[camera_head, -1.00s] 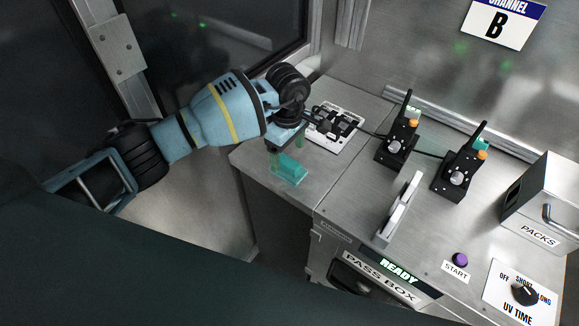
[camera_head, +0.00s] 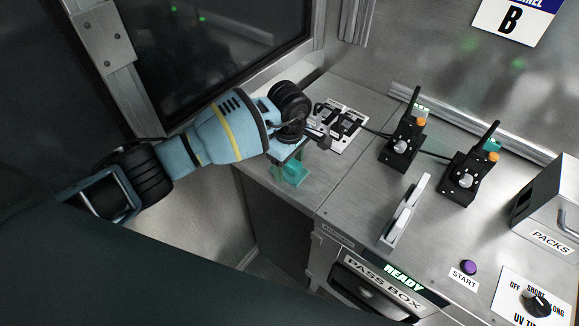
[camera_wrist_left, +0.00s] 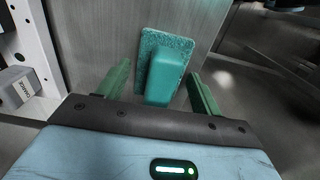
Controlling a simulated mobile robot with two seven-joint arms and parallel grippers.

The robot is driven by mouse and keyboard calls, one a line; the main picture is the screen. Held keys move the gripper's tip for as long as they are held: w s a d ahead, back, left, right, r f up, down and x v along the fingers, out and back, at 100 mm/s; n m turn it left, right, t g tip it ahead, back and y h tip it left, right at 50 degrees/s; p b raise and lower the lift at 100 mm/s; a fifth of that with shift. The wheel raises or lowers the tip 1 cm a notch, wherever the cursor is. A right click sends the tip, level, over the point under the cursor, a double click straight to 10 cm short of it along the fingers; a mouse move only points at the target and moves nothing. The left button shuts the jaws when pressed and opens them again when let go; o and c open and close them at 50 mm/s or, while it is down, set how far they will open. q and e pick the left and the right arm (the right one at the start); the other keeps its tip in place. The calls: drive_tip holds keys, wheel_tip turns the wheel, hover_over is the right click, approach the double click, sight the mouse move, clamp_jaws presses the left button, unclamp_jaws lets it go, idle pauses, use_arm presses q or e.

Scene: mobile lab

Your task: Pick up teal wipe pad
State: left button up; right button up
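The teal wipe pad (camera_head: 293,172) lies on the metal counter, near its left front edge. In the left wrist view the pad (camera_wrist_left: 167,70) shows a rough flat base with a raised smooth block on it. My left gripper (camera_head: 283,168) is over the pad, partly covering it from the head camera. In the left wrist view its two green fingers (camera_wrist_left: 160,92) are apart, one on each side of the raised block, with gaps visible. The gripper is open and holds nothing. My right gripper is not in view.
A white panel with black fittings (camera_head: 341,127) is just behind the gripper. Two black radios (camera_head: 404,142) (camera_head: 468,174) and a grey upright handle (camera_head: 404,212) stand to the right. The PACKS box (camera_head: 548,205) is at far right. The counter (camera_head: 345,185) between pad and handle is bare.

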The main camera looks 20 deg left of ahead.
use_arm(q)
drive_tip(key=c, duration=0.8)
drive_tip(key=shift+r, duration=0.15)
drive_tip(key=shift+r, duration=0.25)
wheel_tip(320, 180, up, 3)
drive_tip(key=shift+s+f, duration=0.1)
drive_tip(key=s+d, duration=0.2)
drive_tip(key=s, duration=0.2)
drive_tip(key=s+d+r, duration=0.1)
drive_tip(key=s+d, duration=0.2)
drive_tip(key=s, duration=0.2)
drive_tip(key=s+d, duration=0.2)
drive_tip(key=s, duration=0.3)
drive_tip(key=shift+d+r, duration=0.2)
drive_tip(key=shift+d, duration=0.1)
